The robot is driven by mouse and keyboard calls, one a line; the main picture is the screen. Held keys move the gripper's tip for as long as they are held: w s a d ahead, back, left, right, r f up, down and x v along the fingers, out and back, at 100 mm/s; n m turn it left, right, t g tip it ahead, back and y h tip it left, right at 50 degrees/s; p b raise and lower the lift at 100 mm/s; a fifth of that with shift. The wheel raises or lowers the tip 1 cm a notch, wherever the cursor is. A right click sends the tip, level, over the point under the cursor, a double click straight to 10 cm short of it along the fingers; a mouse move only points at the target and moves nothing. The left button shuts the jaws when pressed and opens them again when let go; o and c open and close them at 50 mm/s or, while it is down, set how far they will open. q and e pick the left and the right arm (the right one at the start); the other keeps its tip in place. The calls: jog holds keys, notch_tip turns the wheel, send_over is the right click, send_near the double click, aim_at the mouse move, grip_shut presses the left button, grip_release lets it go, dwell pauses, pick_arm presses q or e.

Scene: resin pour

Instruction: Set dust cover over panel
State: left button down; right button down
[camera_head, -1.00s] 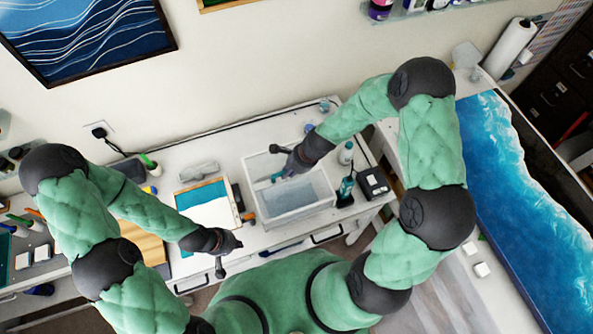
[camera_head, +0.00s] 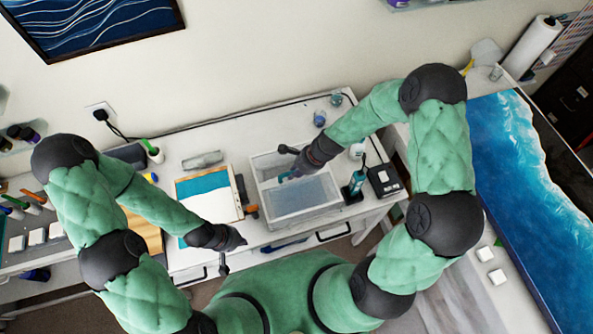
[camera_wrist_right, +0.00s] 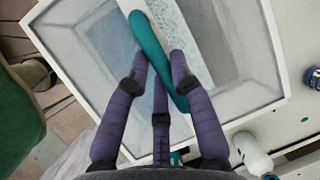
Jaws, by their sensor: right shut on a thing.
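The dust cover (camera_head: 283,213), a pale-framed box with translucent faces and a teal handle, is at the middle of the white worktable. My right gripper (camera_head: 287,174) is shut on the teal handle (camera_wrist_right: 150,40); its fingers flank the handle in the right wrist view (camera_wrist_right: 160,80). Whether the cover rests on the table or hangs just above it, I cannot tell. A blue-and-white panel (camera_head: 208,195) lies left of the cover, with a wooden edge beside it. My left gripper (camera_head: 232,254) is empty, with its fingers spread, in front of the panel.
Right of the cover stand a teal bottle (camera_head: 356,182), a white bottle (camera_head: 357,150) and a black box (camera_head: 384,181). A grey object (camera_head: 202,160) lies behind the panel. A small orange-tipped item (camera_head: 251,211) lies between panel and cover. A large blue resin slab (camera_head: 520,200) is at right.

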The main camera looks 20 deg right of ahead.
pick_arm(q)
jog(key=shift+f, duration=0.35)
pick_arm(e)
jog(key=shift+f, duration=0.4)
pick_arm(q)
jog(key=shift+f+b, duration=0.2)
jog(key=shift+b, duration=0.15)
pick_arm(e)
jog(key=shift+f, duration=0.2)
jog(key=c, duration=1)
grip_release()
jog(key=v, duration=1.2)
